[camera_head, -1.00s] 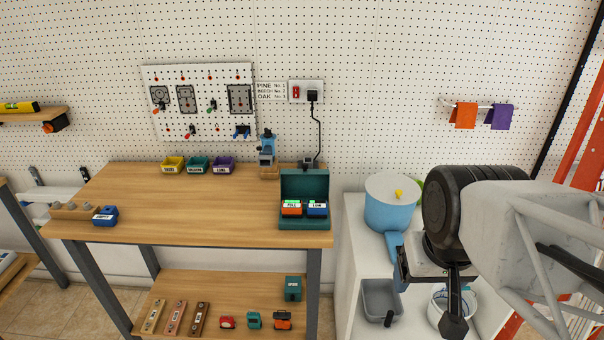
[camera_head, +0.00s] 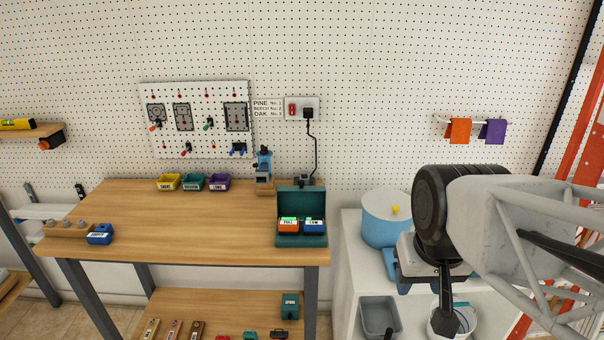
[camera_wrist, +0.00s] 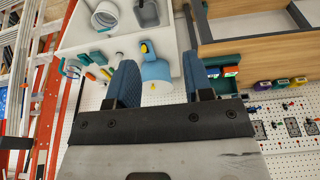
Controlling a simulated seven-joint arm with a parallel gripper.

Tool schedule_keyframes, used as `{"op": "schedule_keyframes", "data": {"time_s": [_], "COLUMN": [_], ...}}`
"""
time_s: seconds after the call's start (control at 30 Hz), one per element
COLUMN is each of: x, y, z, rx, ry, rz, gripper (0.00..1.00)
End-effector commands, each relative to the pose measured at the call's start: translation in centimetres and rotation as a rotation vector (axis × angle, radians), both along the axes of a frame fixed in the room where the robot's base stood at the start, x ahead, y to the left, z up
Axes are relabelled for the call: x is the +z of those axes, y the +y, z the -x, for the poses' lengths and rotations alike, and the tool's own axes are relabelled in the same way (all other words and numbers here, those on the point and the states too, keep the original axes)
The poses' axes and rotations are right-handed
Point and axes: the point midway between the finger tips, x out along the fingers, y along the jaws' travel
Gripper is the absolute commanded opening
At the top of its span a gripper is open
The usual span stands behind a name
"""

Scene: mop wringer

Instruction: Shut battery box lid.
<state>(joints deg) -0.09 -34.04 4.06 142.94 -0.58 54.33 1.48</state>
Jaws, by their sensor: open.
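The teal battery box (camera_head: 301,239) stands at the right end of the wooden workbench. Its lid (camera_head: 302,203) is raised upright at the back. An orange battery (camera_head: 288,225) labelled FULL and a blue battery (camera_head: 313,225) labelled LOW sit side by side in it. My gripper (camera_wrist: 165,85) is open and empty, its two blue pads apart in the wrist view. In the head view it hangs over the white cabinet, right of the bench and apart from the box. In the wrist view the box is partly hidden behind a finger.
A blue pot (camera_head: 386,222) and a grey bin (camera_head: 379,315) are near my gripper on the white cabinet. A blue tool (camera_head: 264,172) and a plugged cord (camera_head: 314,150) are behind the box. The bench top (camera_head: 180,220) left of the box is mostly clear.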

Motion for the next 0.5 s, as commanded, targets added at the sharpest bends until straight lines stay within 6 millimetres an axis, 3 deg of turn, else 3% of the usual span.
{"op": "schedule_keyframes", "data": {"time_s": [0.5], "x": [3.5], "y": [2.1], "z": [-11.2], "rx": [0.006], "ry": [0.05], "rz": [-0.009], "gripper": [0.47]}}
